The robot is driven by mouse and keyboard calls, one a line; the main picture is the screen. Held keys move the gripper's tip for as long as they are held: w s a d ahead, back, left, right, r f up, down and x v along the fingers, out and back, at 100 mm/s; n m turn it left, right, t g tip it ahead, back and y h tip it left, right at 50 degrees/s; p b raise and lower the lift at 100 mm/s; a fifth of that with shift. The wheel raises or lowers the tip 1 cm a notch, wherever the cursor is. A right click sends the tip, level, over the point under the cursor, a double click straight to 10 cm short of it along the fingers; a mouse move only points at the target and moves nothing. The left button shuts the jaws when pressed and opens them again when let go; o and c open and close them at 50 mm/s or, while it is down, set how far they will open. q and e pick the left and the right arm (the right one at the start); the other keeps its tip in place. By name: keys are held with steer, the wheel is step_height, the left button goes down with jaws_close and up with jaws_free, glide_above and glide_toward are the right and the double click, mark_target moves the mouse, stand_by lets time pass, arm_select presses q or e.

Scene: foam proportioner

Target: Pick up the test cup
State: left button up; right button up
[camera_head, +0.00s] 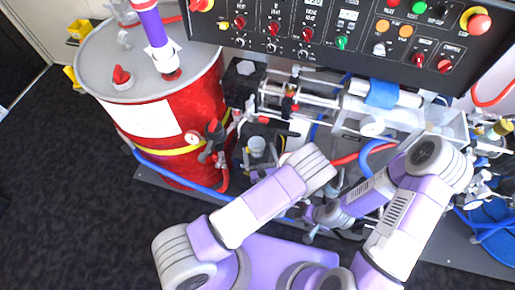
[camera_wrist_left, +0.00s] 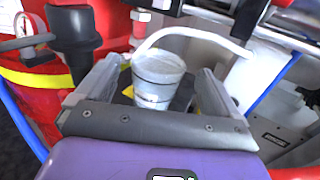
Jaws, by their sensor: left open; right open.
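The test cup (camera_wrist_left: 157,78) is a whitish, translucent cup with a round open rim. In the left wrist view it stands upright between the two grey fingers of my left gripper (camera_wrist_left: 160,72), which is open. A gap shows on each side of the cup near the rim; contact lower down cannot be told. In the head view the cup (camera_head: 257,147) is small, right of the red drum, with my left wrist just to its lower right. My right gripper (camera_head: 300,212) is low in the middle of the head view, small and partly hidden by arm links, away from the cup.
The red drum (camera_head: 185,115) with hoses and a valve stands left of the cup. A black control panel (camera_head: 350,40) overhangs the back. Metal pipes and a clear cylinder (camera_head: 310,95) run behind the cup. Dark carpet (camera_head: 65,190) at the left is free.

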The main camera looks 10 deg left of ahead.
mark_target(255, 138)
arm_select(q)
steer(key=b+x, duration=0.1)
steer(key=x, duration=0.4)
steer(key=shift+w+a, duration=0.15)
steer(key=shift+c, duration=0.3)
steer(key=c, duration=1)
